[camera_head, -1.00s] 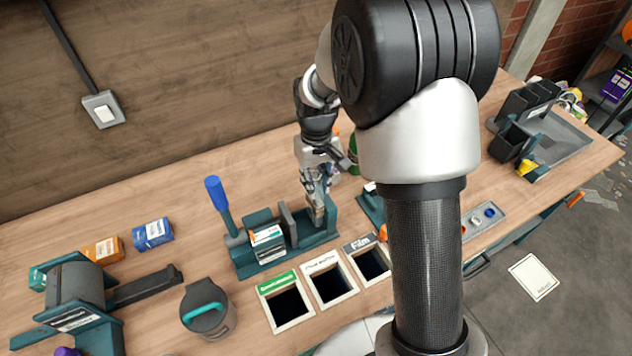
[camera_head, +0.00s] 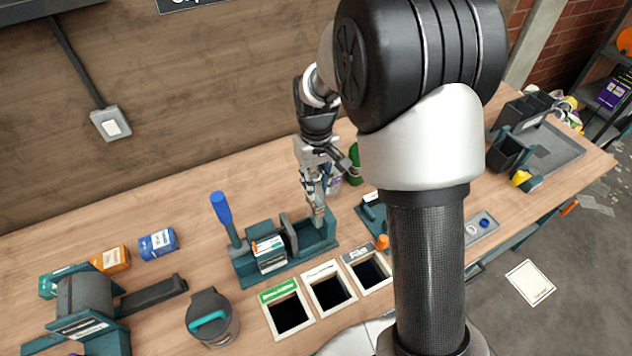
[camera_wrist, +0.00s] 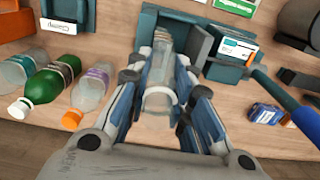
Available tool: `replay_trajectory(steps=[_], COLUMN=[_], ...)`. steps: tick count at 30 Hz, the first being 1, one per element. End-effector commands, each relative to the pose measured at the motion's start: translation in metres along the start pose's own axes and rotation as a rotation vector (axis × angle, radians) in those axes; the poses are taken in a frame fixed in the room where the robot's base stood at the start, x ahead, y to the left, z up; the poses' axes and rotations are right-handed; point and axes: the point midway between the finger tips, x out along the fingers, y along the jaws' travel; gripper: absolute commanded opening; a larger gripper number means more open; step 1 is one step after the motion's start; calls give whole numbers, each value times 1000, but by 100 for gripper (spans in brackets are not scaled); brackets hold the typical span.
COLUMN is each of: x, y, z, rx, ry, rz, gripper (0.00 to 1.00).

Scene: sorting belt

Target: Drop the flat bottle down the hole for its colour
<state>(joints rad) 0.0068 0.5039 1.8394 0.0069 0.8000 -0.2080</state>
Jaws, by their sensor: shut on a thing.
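My gripper (camera_head: 317,203) is shut on a clear bottle (camera_wrist: 162,62), with one finger on each side of it. Three holes are in the bench in front of the press: one with a green label (camera_head: 279,292), one with a white label (camera_head: 321,270) and one with a grey label reading Film (camera_head: 357,254). All three openings look dark.
The press has a blue-handled lever (camera_head: 221,208) standing up at its left. A lidded jug (camera_head: 210,318) stands left of the holes. A green bottle (camera_wrist: 47,82) and clear bottles (camera_wrist: 93,88) lie beside my gripper. Blue and orange packs (camera_head: 158,244) lie at the back left.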

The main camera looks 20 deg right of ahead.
Motion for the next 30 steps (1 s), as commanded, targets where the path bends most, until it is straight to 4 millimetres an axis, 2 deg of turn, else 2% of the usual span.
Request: replay_trajectory(steps=[21,30], x=[-57,-59], y=[0,0], z=[0,0], rx=[0,0], ry=[1,1], rz=[0,0], gripper=[0,0])
